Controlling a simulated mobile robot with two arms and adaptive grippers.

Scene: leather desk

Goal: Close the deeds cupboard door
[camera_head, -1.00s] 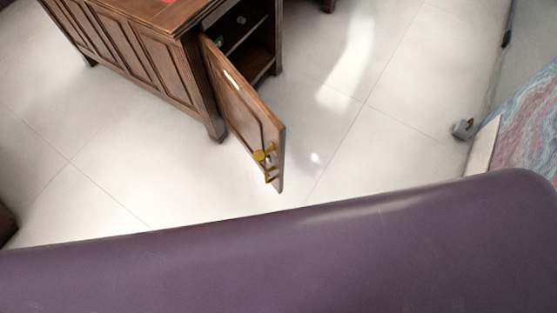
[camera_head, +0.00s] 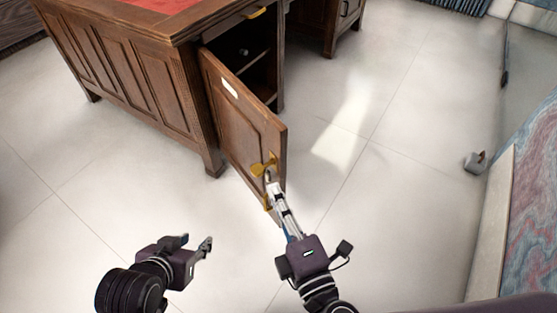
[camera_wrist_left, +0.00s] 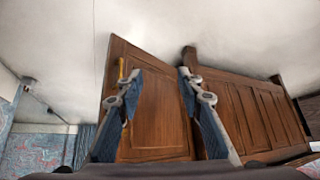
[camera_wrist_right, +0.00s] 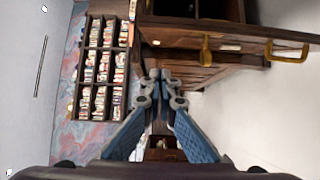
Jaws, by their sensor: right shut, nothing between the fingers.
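The deeds cupboard door (camera_head: 243,122) is a brown wooden panel with a pale label and a brass handle (camera_head: 264,166). It stands swung open from the desk (camera_head: 130,75), with dark shelves visible behind it. In the left wrist view the door (camera_wrist_left: 158,105) stands beyond the fingers. My right gripper (camera_head: 270,183) is shut and empty, its tips overlapping the handle area in the head view; contact cannot be told. In the right wrist view its fingertips (camera_wrist_right: 160,75) meet, with the door edge and brass fittings above right. My left gripper (camera_head: 199,241) is open and empty, left of the door over the floor.
A grey doorstop-like object (camera_head: 475,161) lies on the floor at the right, near a marbled blue-red panel (camera_head: 535,215). A bookshelf (camera_wrist_right: 103,65) shows in the right wrist view. Pale tiled floor (camera_head: 400,110) right of the door is clear.

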